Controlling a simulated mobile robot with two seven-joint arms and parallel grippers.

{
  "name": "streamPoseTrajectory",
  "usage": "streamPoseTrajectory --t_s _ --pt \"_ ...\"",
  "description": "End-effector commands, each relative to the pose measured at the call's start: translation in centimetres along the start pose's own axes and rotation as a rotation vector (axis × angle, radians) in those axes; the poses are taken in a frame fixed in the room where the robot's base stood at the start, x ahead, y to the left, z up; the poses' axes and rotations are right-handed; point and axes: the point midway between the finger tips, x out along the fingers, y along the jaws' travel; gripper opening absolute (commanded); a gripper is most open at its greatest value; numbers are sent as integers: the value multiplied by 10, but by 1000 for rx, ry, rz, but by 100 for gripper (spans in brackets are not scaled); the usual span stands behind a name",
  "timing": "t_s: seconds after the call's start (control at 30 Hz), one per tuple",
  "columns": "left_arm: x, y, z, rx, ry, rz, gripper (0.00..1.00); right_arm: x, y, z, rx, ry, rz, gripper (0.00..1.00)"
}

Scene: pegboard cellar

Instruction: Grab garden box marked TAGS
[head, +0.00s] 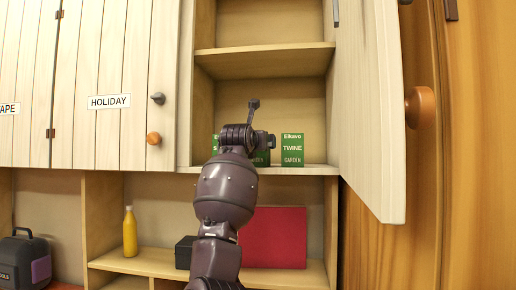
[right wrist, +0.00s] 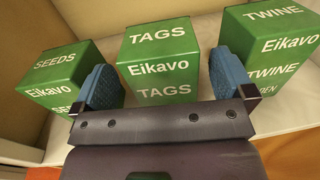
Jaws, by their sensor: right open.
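The green box marked TAGS (right wrist: 160,62) stands on the cabinet shelf, between two like boxes, in the right wrist view. My right gripper (right wrist: 160,85) is open, with one blue fingertip toward each side of the TAGS box's near part. I cannot tell whether the fingertips touch it. In the head view my right gripper (head: 252,138) is at the shelf and hides most of the TAGS box; a green part of it shows behind the gripper. My left gripper is in neither view.
The SEEDS box (right wrist: 60,75) is left of the TAGS box and the TWINE box (right wrist: 268,45) is right; the TWINE box also shows in the head view (head: 292,150). The open cabinet door (head: 370,110) stands at the right. A yellow bottle (head: 130,232) and red panel (head: 273,238) are below.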

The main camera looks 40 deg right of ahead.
Motion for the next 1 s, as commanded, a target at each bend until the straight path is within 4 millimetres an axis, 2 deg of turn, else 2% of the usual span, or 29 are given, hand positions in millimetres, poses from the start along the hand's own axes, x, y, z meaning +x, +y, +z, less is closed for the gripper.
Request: streamPoseTrajectory --t_s 0.03,0.2,0.5,0.57,0.87,0.9,1.0 --pt "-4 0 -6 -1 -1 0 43 8 -2 4 -2 1 -2 100" --pt "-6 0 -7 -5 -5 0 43 26 0 3 -1 0 0 100" --pt "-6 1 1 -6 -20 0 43 30 0 1 -1 -1 1 100" --pt "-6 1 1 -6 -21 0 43 30 0 1 -1 -1 1 92" --pt "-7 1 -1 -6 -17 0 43 29 0 1 0 -1 1 46" --pt "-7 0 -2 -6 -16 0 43 29 0 2 0 -2 1 43" --pt "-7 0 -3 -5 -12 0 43 29 0 2 0 -2 1 43"
